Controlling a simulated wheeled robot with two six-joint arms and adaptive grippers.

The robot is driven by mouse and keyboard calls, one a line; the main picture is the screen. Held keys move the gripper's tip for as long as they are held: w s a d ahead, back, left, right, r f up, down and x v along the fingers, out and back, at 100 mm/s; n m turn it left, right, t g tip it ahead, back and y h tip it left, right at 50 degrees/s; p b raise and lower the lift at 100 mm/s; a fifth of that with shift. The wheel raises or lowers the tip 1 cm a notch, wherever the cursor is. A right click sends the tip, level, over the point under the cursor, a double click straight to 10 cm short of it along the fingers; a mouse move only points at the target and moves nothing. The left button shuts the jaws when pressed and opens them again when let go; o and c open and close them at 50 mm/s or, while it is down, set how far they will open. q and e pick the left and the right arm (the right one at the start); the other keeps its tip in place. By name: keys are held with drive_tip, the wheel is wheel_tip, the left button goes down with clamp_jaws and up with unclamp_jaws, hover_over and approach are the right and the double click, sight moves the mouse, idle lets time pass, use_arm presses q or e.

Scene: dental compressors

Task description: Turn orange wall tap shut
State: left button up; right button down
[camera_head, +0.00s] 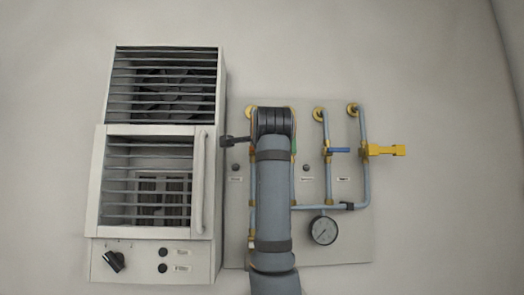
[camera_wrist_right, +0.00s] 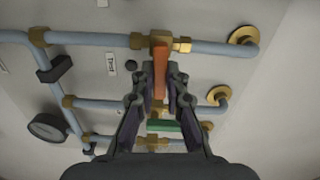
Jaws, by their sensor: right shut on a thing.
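The orange tap (camera_wrist_right: 160,85) sits on the nearest pipe at the top of the right wrist view. Its handle points down the picture, crosswise to that pipe. My right gripper (camera_wrist_right: 161,76) has its two fingers on either side of the handle and is shut on it. In the head view my right arm covers most of this tap; only a small orange patch (camera_head: 251,151) shows at the arm's left edge. The fingers are not clearly seen there. My left gripper is in neither view.
A green handle (camera_wrist_right: 166,126), a blue handle (camera_head: 339,150) and a yellow handle (camera_head: 385,150) are on neighbouring pipes. A gauge (camera_head: 323,230) hangs below. A louvred cabinet (camera_head: 152,225) stands left of the panel (camera_head: 345,245). Bare wall lies to the right.

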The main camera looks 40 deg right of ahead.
drive_tip(key=shift+w+f+m, duration=0.1)
drive_tip(key=shift+f+m, duration=0.15)
drive_tip(key=shift+m, duration=0.15)
drive_tip(key=c, duration=1.4)
unclamp_jaws()
drive_tip(key=shift+r, duration=0.15)
drive_tip(key=shift+o, duration=0.2)
drive_tip(key=v, duration=1.2)
